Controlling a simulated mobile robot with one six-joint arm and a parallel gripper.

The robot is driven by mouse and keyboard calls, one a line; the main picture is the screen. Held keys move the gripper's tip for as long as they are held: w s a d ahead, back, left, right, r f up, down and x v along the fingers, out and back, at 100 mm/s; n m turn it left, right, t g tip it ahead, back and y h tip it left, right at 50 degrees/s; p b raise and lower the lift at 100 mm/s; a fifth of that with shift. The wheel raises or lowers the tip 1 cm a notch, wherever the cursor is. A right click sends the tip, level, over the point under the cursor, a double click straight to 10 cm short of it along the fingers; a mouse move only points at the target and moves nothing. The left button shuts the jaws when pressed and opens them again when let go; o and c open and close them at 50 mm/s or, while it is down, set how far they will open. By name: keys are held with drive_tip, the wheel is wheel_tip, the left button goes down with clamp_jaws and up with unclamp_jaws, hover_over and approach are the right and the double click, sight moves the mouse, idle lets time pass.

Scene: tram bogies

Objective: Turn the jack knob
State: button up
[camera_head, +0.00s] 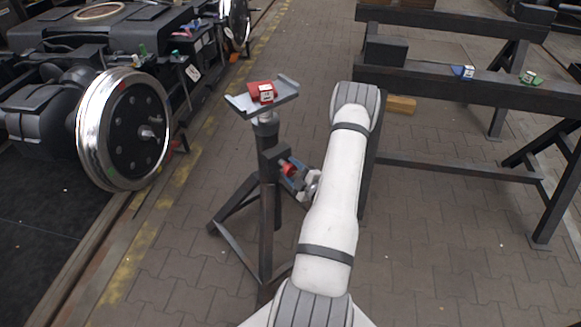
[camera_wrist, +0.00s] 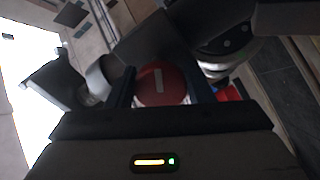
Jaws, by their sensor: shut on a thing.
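The jack (camera_head: 267,200) is a dark stand on splayed legs in the middle of the head view. Its red knob (camera_head: 288,169) sits on the side of the upright. In the wrist view the knob (camera_wrist: 161,84) is a red disc with a pale bar, between the two dark fingers. My gripper (camera_head: 292,173) is at the knob and shut on it. In the wrist view my gripper (camera_wrist: 160,90) has one finger on each side of the disc. The fingers partly hide the knob's edges in both views.
A red block (camera_head: 262,92) with a marker lies on the jack's top plate (camera_head: 287,88). A bogie wheel (camera_head: 124,130) stands to the left. Dark trestles (camera_head: 450,90) with blue (camera_head: 463,72) and green (camera_head: 530,78) pieces stand to the right. Paved floor between is clear.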

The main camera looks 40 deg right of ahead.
drive_tip(key=m+p, duration=0.2)
drive_tip(key=m, duration=0.3)
drive_tip(key=shift+a+m, duration=0.1)
drive_tip(key=shift+m, duration=0.2)
drive_tip(key=m+p, duration=0.1)
drive_tip(key=m, duration=0.3)
drive_tip(key=shift+a+f+m, duration=0.1)
drive_tip(key=shift+f+m, duration=0.05)
drive_tip(key=shift+m, duration=0.25)
drive_tip(key=shift+m, duration=0.3)
drive_tip(key=o, duration=1)
drive_tip(key=shift+c, duration=0.2)
drive_tip(key=s, duration=0.7)
drive_tip(key=shift+s, duration=0.4)
